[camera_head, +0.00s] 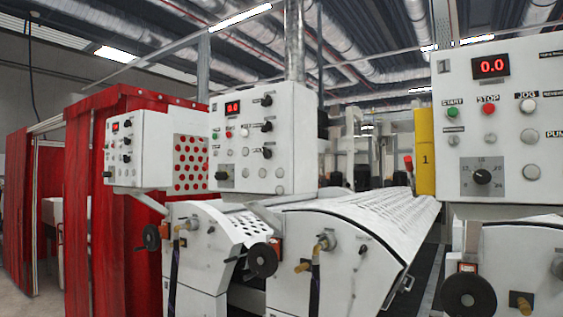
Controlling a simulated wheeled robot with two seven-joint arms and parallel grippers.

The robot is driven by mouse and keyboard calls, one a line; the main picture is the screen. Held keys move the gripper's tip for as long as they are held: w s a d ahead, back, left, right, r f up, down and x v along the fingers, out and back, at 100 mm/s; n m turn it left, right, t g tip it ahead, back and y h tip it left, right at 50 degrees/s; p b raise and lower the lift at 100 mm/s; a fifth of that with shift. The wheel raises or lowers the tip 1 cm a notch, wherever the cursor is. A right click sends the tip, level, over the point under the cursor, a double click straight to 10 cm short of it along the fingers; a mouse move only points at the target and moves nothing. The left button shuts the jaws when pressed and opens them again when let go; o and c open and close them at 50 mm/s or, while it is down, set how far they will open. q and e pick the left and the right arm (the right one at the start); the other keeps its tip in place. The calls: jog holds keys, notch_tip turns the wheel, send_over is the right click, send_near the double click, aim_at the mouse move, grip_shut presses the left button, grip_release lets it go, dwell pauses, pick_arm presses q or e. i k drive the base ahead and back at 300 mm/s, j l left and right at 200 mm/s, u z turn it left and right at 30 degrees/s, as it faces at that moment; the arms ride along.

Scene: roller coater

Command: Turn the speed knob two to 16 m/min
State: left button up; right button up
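Three white control panels stand in a row. The middle panel (285,150) has a red display (233,107) reading 0.0 and a small dark speed knob (221,175) on a grey plate at its lower left. That knob's pointer and scale are too small to read. The near right panel (515,75) is marked 1 and also reads 0.0. Its black speed knob (482,176) sits on a grey scale plate and appears to point to the upper left. A third panel (122,172) stands farther left. Neither of my grippers is in view.
Below the panels are white machine bodies with black handwheels (263,259) and a perforated cover (395,212). Red curtains (95,230) hang at the left. Open floor (30,303) shows at the lower left.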

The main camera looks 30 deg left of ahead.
aim_at(224, 175)
jog(key=u, duration=1.35)
